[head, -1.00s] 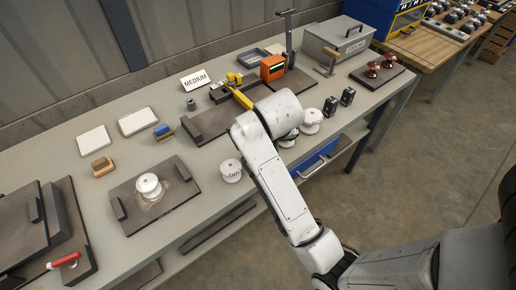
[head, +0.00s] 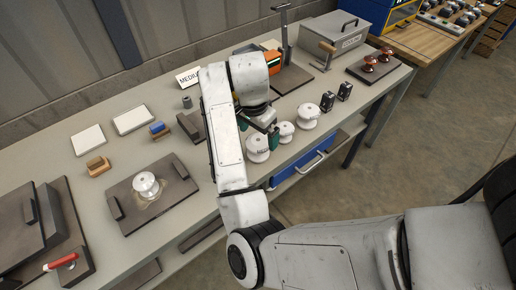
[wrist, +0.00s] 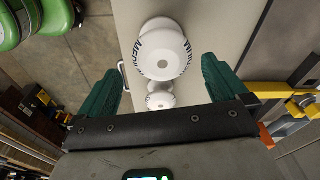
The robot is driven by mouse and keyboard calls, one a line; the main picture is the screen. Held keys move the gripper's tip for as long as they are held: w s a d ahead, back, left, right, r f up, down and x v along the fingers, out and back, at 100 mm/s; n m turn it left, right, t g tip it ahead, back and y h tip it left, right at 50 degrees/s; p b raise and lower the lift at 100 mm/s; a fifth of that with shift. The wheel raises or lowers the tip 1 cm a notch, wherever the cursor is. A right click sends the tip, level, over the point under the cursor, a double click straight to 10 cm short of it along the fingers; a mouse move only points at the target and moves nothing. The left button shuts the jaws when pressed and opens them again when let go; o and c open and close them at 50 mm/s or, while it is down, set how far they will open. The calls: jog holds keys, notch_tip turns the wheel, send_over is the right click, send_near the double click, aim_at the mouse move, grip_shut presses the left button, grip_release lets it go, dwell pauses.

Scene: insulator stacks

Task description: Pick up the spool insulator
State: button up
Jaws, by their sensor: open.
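A white spool insulator (head: 257,148) with dark lettering, partly hidden by my arm, stands upright near the front edge of the bench. In the wrist view, a lettered white spool (wrist: 163,52) shows its round top beyond and between the fingertips. My gripper (head: 260,131) has green fingers and is over that spool in the head view. In the wrist view my gripper (wrist: 160,70) has its fingers wide apart with nothing held. Two more white spools, one smaller (head: 286,132) and one wider (head: 309,117), stand to its right.
Another white spool (head: 146,185) sits on a dark plate at the left. A MEDIUM card (head: 188,77), an orange device (head: 272,62) and a grey lidded box (head: 341,38) stand at the back. Two small black blocks (head: 336,96) stand right of the spools.

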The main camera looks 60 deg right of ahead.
aim_at(258, 139)
jog(key=shift+w+d+f+p, duration=0.1)
jog(key=shift+d+f+p, duration=0.1)
jog(key=shift+f, duration=1.7)
jog(key=shift+d+f+p, duration=0.15)
jog(key=shift+f+p, duration=0.05)
jog(key=shift+f, duration=1.65)
jog(key=c, duration=1.2)
jog(key=shift+r, duration=0.1)
jog(key=shift+c, duration=0.2)
jog(key=shift+w+r, duration=0.1)
jog(key=shift+r, duration=0.35)
notch_tip(258, 139, up, 2)
jog(key=shift+b, duration=0.5)
jog(key=s+a+r+p, duration=0.3)
jog(key=s+r, duration=0.7)
jog(key=s, duration=0.3)
jog(key=shift+s, duration=0.25)
